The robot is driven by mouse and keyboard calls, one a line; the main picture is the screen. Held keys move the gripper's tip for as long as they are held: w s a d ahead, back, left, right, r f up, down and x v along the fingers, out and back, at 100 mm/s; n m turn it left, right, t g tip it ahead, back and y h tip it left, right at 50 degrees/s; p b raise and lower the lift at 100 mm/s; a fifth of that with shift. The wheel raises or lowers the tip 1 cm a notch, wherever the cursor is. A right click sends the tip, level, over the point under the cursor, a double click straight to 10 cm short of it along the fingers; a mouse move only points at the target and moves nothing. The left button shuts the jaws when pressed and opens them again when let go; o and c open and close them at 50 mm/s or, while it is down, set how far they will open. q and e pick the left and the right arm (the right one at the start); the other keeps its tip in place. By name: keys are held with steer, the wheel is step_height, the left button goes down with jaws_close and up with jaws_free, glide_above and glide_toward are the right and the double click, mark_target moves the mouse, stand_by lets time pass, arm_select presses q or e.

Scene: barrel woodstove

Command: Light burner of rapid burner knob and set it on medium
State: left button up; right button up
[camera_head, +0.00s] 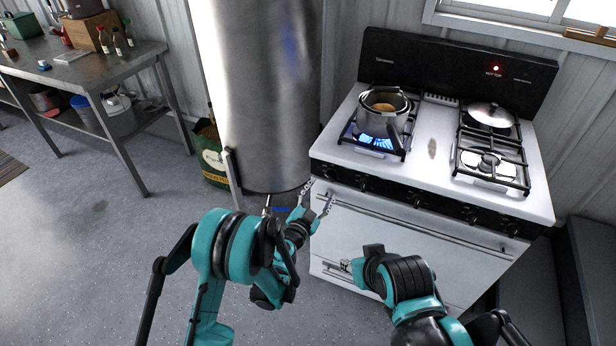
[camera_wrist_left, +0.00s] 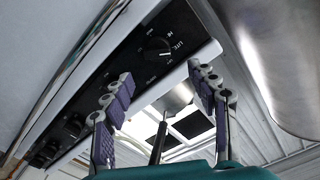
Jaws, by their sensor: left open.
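The white stove (camera_head: 430,165) has a black front strip with several black knobs. The strip's left-end knob (camera_head: 333,170) is just right of my left gripper (camera_head: 318,194), which is open and empty. In the left wrist view, a black knob (camera_wrist_left: 157,48) with white lettering around it lies beyond the spread fingers (camera_wrist_left: 160,80), apart from them. A blue flame (camera_head: 376,141) burns on the front left burner under a pot (camera_head: 383,112). I cannot read which knob is the rapid burner's. My right gripper (camera_head: 347,265) is in front of the oven door; its jaw opening is unclear.
A large metal cylinder (camera_head: 265,90) stands close left of the stove, beside my left gripper. The oven handle (camera_head: 420,228) crosses the front below the knobs. A lidded pan (camera_head: 490,116) sits on the back right burner. Open floor (camera_head: 95,250) lies at left.

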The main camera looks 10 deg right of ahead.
mark_target(330, 178)
arm_select(q)
steer(key=shift+m, duration=0.3)
steer(key=x, duration=0.2)
steer(key=b+x, duration=0.1)
steer(key=x, duration=0.3)
steer(key=shift+w+d+f, duration=0.2)
steer(key=shift+d+f, duration=0.1)
steer(key=shift+f, duration=0.05)
steer(key=shift+w+d+r, duration=0.15)
steer(key=shift+w+d, duration=0.15)
steer(key=shift+w, duration=0.15)
steer(key=shift+c, duration=0.3)
steer(key=c, duration=1.1)
